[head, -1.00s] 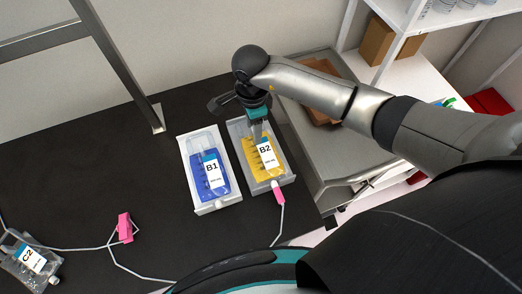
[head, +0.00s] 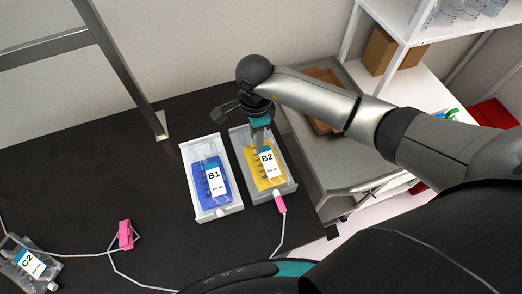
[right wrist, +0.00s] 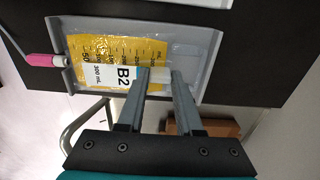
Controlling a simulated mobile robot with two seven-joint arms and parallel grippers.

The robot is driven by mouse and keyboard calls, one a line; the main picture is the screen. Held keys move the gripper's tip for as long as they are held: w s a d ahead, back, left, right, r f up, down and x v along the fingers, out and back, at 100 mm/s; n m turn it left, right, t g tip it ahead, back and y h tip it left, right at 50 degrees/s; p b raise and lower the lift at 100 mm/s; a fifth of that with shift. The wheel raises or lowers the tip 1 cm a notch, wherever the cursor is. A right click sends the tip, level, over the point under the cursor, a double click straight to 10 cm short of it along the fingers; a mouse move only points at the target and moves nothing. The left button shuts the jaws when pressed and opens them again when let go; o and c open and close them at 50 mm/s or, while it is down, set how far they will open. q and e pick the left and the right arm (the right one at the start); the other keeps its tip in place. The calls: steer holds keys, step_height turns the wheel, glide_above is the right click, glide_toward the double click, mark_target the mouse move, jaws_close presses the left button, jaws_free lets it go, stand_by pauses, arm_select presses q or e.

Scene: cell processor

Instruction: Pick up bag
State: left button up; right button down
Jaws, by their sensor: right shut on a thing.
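The yellow bag B2 (head: 255,172) lies in a grey tray (head: 288,191) on the dark table, with a white label on it. My right gripper (head: 259,143) reaches down from above onto the bag's far end. In the right wrist view its two fingers (right wrist: 160,74) are at the clear end of the bag (right wrist: 105,48), beside the B2 label, and are shut on it. The bag still lies in its tray. The blue bag B1 (head: 203,183) lies in a white tray (head: 228,211) to the left. My left gripper is not in view.
A pink connector (head: 280,201) and white tube run from B2's near end. A pink clamp (head: 126,235) and clear bag C2 (head: 38,264) lie at the left. A metal frame post (head: 128,75) stands behind. A grey cart (head: 340,165) stands right of the table.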

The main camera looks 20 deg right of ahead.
steer(key=shift+r, duration=0.15)
step_height(320, 180, up, 20)
steer(key=shift+b, duration=0.35)
steer(key=c, duration=1.1)
jaws_free()
jaws_close()
